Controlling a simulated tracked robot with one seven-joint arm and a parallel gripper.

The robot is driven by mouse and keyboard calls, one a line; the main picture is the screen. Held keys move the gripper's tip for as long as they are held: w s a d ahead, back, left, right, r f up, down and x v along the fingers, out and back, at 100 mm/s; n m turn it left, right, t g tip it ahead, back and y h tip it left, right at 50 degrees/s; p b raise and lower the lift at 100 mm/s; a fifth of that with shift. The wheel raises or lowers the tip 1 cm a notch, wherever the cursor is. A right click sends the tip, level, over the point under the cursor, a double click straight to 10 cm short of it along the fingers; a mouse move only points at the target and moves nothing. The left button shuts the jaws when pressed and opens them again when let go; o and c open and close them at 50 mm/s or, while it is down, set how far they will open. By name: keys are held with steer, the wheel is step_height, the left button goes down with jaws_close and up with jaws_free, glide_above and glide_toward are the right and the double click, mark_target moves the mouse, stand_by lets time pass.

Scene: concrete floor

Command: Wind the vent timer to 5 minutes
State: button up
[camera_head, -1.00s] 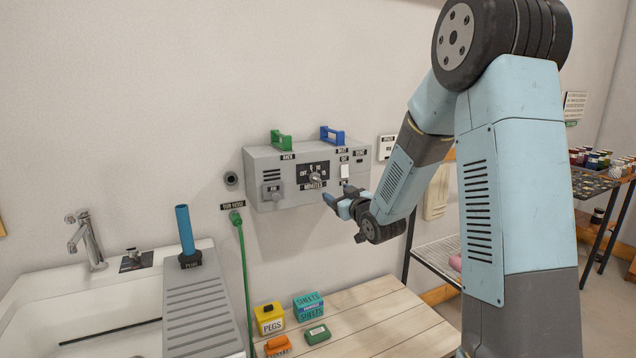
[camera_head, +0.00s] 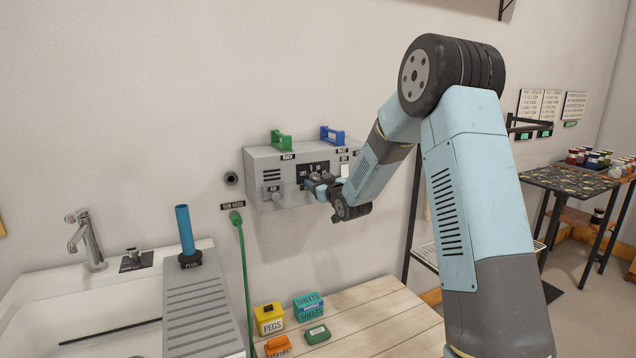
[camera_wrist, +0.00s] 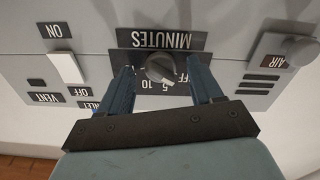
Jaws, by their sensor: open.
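The vent timer is a round grey knob (camera_wrist: 160,68) on a black dial plate (camera_wrist: 128,62) marked MINUTES, OFF, 5 and 10, seen upside down in the wrist view. It sits on the front of a grey wall box (camera_head: 262,165). My gripper (camera_wrist: 165,85) is open, with one blue finger on each side of the knob and a visible gap to it in the picture; whether either finger touches it I cannot tell. A pale line on the knob points toward the numbers, near the 5.
A white VENT switch (camera_wrist: 64,67) and an AIR knob (camera_wrist: 300,49) flank the dial. A sink (camera_head: 30,300) and a wooden table (camera_head: 375,310) with small boxes are below.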

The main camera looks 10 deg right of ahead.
steer(key=shift+w+a, duration=0.15)
steer(key=shift+w, duration=0.25)
steer(key=c, duration=1.1)
